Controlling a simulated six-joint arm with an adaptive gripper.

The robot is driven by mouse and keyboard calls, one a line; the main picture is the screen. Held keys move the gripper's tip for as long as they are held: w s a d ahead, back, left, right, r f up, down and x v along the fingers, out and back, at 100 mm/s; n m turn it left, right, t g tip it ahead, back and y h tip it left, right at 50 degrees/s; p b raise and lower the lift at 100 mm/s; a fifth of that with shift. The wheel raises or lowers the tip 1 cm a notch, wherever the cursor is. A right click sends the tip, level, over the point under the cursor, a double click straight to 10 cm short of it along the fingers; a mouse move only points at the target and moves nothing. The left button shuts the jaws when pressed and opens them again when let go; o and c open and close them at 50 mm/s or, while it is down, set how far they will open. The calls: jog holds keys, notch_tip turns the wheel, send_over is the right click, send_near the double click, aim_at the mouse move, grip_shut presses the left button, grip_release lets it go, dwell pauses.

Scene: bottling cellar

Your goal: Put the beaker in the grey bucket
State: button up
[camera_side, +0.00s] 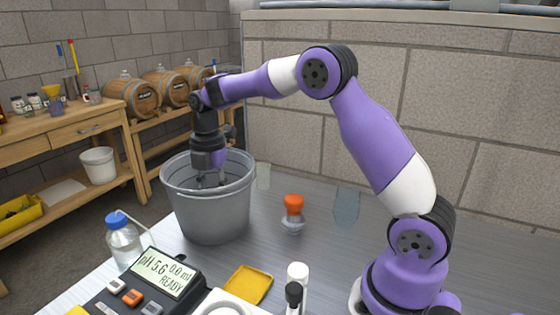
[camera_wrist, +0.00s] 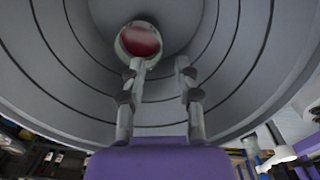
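The grey bucket (camera_side: 212,215) stands on the metal table at the left in the side view; its ribbed inner wall (camera_wrist: 235,60) fills much of the wrist view. My gripper (camera_side: 210,183) reaches down inside the bucket's rim. In the wrist view my gripper (camera_wrist: 160,66) has its two fingers spread, with a clear gap between them. The beaker (camera_wrist: 139,41), a round glass with red contents, is inside the bucket, just beyond the left fingertip. I cannot tell whether that fingertip touches it. The bucket wall hides the beaker in the side view.
A clear glass (camera_side: 263,177), an orange-topped bottle (camera_side: 293,213) and a bluish glass (camera_side: 347,206) stand right of the bucket. A pH meter (camera_side: 150,285), a wash bottle (camera_side: 122,243) and a yellow dish (camera_side: 248,284) are in front.

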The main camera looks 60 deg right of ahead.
jog(key=shift+s+r, duration=0.1)
jog(key=shift+r, duration=2.15)
jog(key=shift+r, duration=0.1)
